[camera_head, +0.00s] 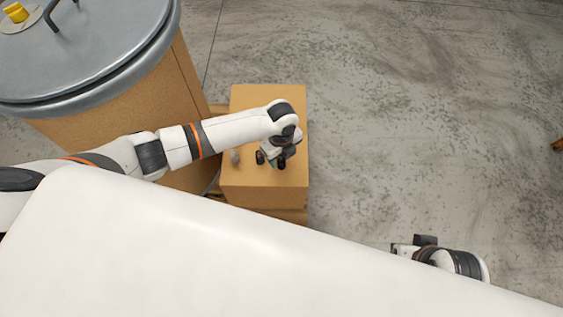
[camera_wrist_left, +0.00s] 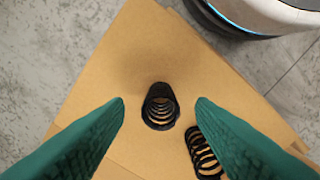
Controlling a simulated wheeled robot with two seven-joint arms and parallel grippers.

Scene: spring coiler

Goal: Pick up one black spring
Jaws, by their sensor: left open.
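In the left wrist view, a black spring (camera_wrist_left: 160,113) stands on the tan box top, seen from above. It lies between the two green fingertips of my left gripper (camera_wrist_left: 160,101), which are open and apart on either side of it. A second black spring (camera_wrist_left: 204,156) sits to the lower right, partly hidden by the right-hand finger. In the head view my left gripper (camera_head: 272,160) points down over the box; the springs cannot be told apart clearly from it there. My right gripper (camera_head: 424,241) shows only in part at the lower right, and its jaws cannot be made out.
The tan box (camera_head: 265,96) stands on a grey concrete floor (camera_head: 430,120). The floor to the right is mostly clear.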

